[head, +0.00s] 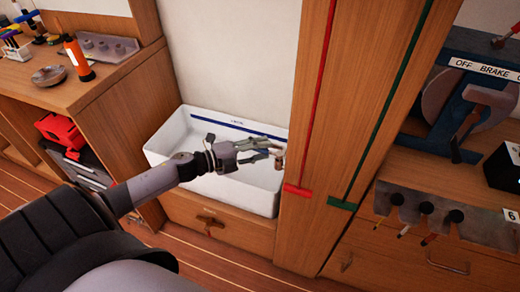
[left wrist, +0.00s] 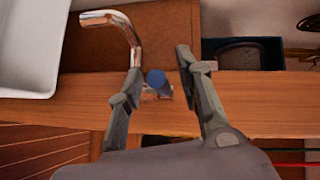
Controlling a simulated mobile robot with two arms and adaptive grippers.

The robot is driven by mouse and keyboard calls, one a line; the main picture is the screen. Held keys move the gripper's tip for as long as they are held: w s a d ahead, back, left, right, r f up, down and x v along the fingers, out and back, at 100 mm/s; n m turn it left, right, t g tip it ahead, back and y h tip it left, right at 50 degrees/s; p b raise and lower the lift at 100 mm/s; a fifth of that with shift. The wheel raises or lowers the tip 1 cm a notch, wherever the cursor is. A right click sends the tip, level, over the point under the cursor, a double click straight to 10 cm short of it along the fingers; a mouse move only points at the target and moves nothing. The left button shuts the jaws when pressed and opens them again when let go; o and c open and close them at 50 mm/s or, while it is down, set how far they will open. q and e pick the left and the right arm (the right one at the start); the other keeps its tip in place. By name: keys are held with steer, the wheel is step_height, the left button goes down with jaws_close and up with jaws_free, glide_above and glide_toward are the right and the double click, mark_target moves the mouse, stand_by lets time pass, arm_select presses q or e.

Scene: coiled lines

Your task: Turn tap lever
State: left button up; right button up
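In the left wrist view, the tap has a curved chrome spout (left wrist: 112,22) and a round blue-topped piece (left wrist: 157,80), which looks like its lever. My left gripper (left wrist: 160,66) is open, its fingers on either side of the blue piece, with the left finger close to it and a wider gap on the right. Contact cannot be told. In the head view, my left gripper (head: 276,149) reaches over the white basin (head: 165,152) to its right end, by the wooden post. A small coppery part (head: 279,162) shows at its fingertips; the rest of the tap is hidden. My right gripper is out of view.
The wooden post (head: 309,120) with red and green lines stands right beside the fingers. A blue winch-like machine (head: 455,105) stands on the right bench. An orange flashlight-like bottle (head: 76,58) stands on the left bench. A drawer (head: 220,228) is below the basin.

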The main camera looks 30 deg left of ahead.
arm_select(q)
steer(key=shift+c, duration=0.2)
jaws_close()
stand_by(0.6)
